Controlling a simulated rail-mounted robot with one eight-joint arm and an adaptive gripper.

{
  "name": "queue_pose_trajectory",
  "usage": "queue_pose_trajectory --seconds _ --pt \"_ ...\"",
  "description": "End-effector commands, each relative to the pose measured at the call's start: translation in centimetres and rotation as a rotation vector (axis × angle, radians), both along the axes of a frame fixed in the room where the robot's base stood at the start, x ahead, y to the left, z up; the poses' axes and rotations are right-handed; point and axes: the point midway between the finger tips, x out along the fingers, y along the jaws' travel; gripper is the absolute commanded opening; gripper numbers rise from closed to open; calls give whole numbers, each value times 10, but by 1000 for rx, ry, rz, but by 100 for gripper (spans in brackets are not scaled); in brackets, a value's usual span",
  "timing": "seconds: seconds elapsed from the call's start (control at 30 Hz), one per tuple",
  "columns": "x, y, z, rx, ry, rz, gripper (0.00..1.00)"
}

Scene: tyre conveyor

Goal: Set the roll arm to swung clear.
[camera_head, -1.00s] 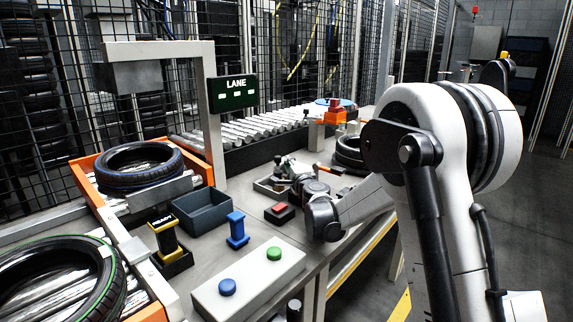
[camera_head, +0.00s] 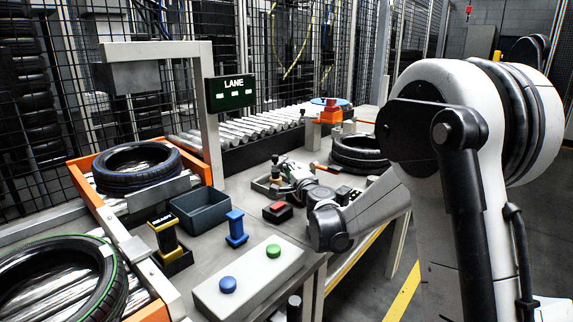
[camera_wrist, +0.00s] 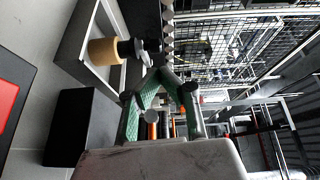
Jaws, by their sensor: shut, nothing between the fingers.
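My gripper (camera_head: 284,170) is over the table in the head view, beside a small grey tray (camera_head: 260,187). Its fingers are shut and empty; their green inner sides show in the wrist view (camera_wrist: 160,82). I cannot surely pick out the roll arm. An orange bar (camera_head: 319,168) lies just right of my gripper, near the black tyre (camera_head: 358,150), and may be part of it. The wrist view shows a tan knob (camera_wrist: 103,51) on a dark stem at the tray, to the left of the fingers. My wrist and arm hide part of this area.
A red button on a black box (camera_head: 277,211), a blue stand (camera_head: 236,228) and a dark bin (camera_head: 200,210) stand nearby. A panel with blue and green buttons (camera_head: 248,283) is in front. A roller conveyor (camera_head: 255,128) and wire fence are behind.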

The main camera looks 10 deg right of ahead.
Motion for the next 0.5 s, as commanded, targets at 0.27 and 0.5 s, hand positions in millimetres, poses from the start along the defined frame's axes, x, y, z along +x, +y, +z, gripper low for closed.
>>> queue_pose_trajectory --seconds 0.27,0.5 --pt "24 3 42 -393 -50 165 0" --pt "37 -1 61 -794 -100 367 0"
